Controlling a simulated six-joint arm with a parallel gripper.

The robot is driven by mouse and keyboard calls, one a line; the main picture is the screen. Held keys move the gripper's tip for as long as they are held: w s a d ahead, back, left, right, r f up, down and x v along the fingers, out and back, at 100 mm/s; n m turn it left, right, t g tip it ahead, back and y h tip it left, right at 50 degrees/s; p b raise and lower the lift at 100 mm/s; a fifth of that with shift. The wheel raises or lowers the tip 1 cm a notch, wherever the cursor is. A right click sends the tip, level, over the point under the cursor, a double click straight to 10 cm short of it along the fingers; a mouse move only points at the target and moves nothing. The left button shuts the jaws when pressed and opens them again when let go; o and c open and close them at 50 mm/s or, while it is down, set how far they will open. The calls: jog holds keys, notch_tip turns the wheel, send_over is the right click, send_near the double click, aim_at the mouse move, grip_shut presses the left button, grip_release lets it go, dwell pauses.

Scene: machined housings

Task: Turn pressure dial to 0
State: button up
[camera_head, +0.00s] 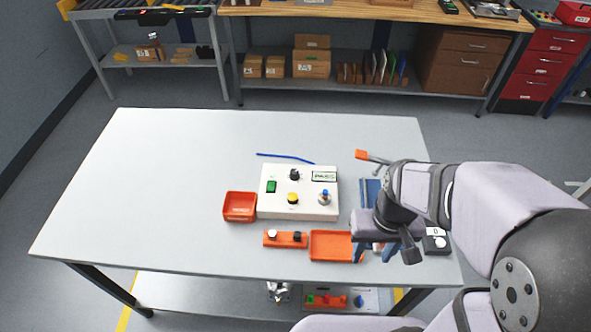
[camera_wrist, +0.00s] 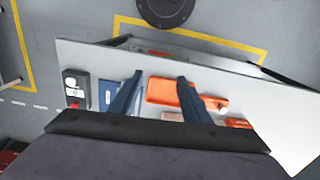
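A white control box (camera_head: 267,208) stands on the table in the head view. A black knob (camera_head: 294,174) at its back middle looks like the pressure dial; its label and setting are too small to read. The box also carries a small display (camera_head: 324,176), a green switch (camera_head: 271,187), a yellow button (camera_head: 293,199) and a blue-tipped lever (camera_head: 324,196). My gripper (camera_head: 388,252) is to the right of the box and apart from it, over the table's front right part. In the wrist view my gripper (camera_wrist: 159,79) has its two blue fingers spread, with nothing between them.
An orange bin (camera_head: 240,213) touches or nearly touches the box's left side. An orange block with knobs (camera_head: 285,239) and an orange tray (camera_head: 333,258) lie in front. A blue rod (camera_head: 285,157) and an orange-ended tool (camera_head: 362,155) lie behind. The table's left half (camera_head: 150,190) is clear.

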jog(key=w+a+f+n+y+b, duration=0.1)
jog(key=w+a+n+b, duration=0.2)
jog(key=w, duration=0.6)
jog(key=w+a+f+n+y+b, duration=0.1)
jog(key=w+a+n, duration=0.3)
jog(key=w, duration=0.6)
jog(key=n+t+y+b, duration=0.1)
jog(key=n+y+b, duration=0.15)
jog(key=n, duration=0.55)
send_near(295, 172)
jog(key=f, duration=0.1)
jog(key=shift+w+a, duration=0.15)
jog(key=shift+a, duration=0.3)
jog(key=shift+f, duration=0.1)
jog(key=shift+p+x, duration=1.3)
jog(key=shift+x, duration=2.25)
jog(key=shift+d, duration=0.1)
jog(key=shift+c, duration=0.3)
jog(key=shift+h, duration=0.25)
jog(key=c, duration=1)
